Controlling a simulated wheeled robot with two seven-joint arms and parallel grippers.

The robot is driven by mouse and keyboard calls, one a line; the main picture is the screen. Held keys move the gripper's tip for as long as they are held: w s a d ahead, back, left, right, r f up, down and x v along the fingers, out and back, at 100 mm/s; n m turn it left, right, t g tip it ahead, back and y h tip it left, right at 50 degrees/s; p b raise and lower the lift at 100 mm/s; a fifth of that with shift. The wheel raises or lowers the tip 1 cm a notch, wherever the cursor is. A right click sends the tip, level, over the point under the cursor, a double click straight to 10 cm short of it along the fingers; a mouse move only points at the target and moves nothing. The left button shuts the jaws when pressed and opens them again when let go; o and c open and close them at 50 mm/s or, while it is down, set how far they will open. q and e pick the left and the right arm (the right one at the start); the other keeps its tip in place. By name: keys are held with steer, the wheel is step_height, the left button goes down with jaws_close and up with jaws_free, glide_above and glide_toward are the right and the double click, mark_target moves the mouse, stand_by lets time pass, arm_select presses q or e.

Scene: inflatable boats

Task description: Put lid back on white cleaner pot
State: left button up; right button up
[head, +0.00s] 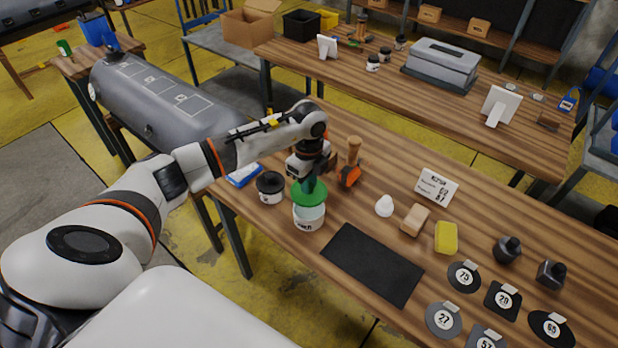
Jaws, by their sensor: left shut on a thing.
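The white cleaner pot (309,219) stands upright on the wooden table, with part of its open mouth showing. The green lid (302,199) is in my left gripper (311,184), which is shut on it from above. The lid overlaps the far part of the pot's mouth in the picture and looks tilted or offset from it. I cannot tell whether lid and pot touch. My right gripper is not in view.
A black-lidded pot (270,187) stands left of the white pot. An orange tool (349,177) and wooden-handled item (354,150) are close behind the gripper.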

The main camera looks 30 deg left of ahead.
arm_select(q)
steer(key=shift+f+b, duration=0.55)
steer(key=shift+f, duration=0.3)
step_height(320, 180, down, 3)
steer(key=shift+r+b, duration=0.2)
steer(key=shift+b, duration=0.75)
steer(key=shift+f+b, duration=0.45)
steer(key=shift+f, duration=0.25)
steer(key=shift+f, duration=0.1)
stand_by(0.4)
steer(key=o, duration=1)
